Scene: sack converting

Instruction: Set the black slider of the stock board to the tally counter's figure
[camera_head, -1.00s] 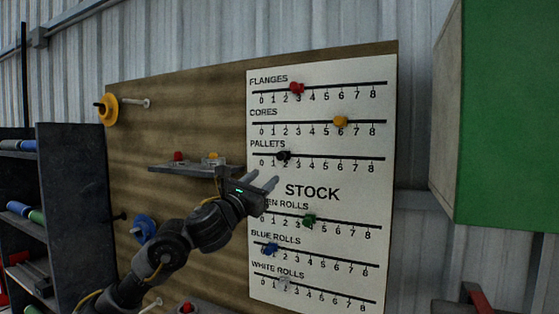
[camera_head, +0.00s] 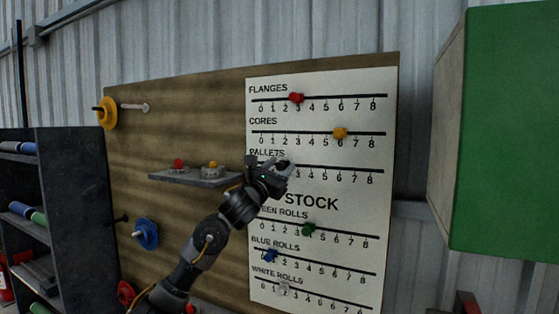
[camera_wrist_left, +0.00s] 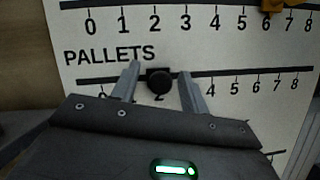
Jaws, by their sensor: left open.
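The black slider (camera_wrist_left: 159,81) sits on the PALLETS line of the white stock board (camera_head: 340,203), around the 2 mark in the left wrist view. My left gripper (camera_head: 279,166) is open, with one finger on each side of the slider (camera_wrist_left: 158,88); contact is not clear. In the head view, the gripper mostly hides the slider and the low end of its scale. On a small shelf stand two small grey devices, one with a red top (camera_head: 178,170) and one with a yellow top (camera_head: 212,171); they may be tally counters, with no readable figure. My right gripper is out of view.
Other sliders are red (camera_head: 296,98), yellow (camera_head: 340,133), green (camera_head: 307,230), blue (camera_head: 271,256) and white (camera_head: 283,288). The small shelf (camera_head: 190,178) juts out left of the stock board. A green-faced box (camera_head: 510,130) stands out at the right.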

